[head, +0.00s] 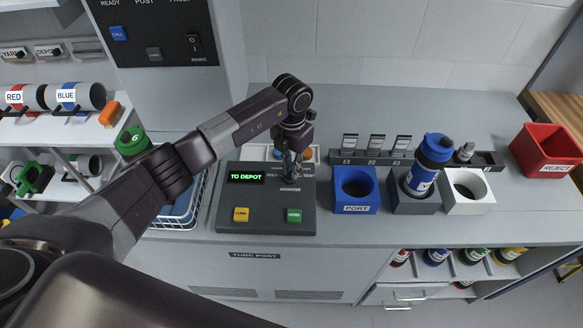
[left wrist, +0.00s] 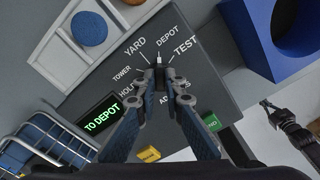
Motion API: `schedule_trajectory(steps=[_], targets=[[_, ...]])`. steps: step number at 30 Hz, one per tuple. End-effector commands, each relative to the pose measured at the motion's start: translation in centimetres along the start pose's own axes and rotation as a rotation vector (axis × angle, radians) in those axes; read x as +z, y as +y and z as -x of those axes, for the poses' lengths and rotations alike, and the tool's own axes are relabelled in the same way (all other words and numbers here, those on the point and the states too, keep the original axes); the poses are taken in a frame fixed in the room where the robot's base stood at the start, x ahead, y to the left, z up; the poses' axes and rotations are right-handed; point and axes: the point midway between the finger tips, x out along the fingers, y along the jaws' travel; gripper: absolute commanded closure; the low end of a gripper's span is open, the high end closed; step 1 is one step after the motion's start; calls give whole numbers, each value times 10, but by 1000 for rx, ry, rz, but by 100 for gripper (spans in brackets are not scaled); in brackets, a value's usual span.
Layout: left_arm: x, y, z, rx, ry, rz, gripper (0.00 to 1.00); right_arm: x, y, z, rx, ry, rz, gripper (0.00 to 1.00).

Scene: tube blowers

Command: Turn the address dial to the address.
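The dark control box (head: 265,221) stands on the bench. Its lit display (head: 245,177) reads "TO DEPOT" in green and also shows in the left wrist view (left wrist: 115,114). My left gripper (head: 291,171) reaches down onto the box's upper right. In the left wrist view its fingertips (left wrist: 163,78) close around the small dark address dial (left wrist: 158,63), mostly hidden between them. The dial's white mark points to the DEPOT label (left wrist: 167,38). YARD, TOWER and TEST labels stand around it. My right gripper (left wrist: 275,112) appears at the right of the left wrist view; its opening is unclear.
Yellow (head: 241,214) and green (head: 293,215) buttons sit at the box's front. The blue PORT block (head: 356,205) stands just right, then a holder with a blue-capped tube (head: 421,180), a white ring block (head: 466,205) and a red reject bin (head: 537,163). A wire basket (head: 192,215) is left.

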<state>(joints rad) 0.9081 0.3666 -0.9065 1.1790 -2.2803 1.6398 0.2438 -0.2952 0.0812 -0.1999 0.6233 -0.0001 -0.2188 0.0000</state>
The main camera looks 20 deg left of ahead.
Motion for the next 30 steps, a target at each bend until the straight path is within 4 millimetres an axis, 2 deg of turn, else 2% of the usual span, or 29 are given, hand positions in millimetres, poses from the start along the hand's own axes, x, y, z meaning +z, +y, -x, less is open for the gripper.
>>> schedule_trajectory(steps=[6, 16, 30], targets=[[0, 0, 0, 1, -1, 1, 100, 12, -2, 0, -2, -18, 0, 100], [0, 1, 0, 2, -1, 68, 100, 10, -2, -3, -2, -14, 0, 100], [0, 4, -1, 2, -1, 451, 100, 8, -2, -16, -1, -9, 0, 100]])
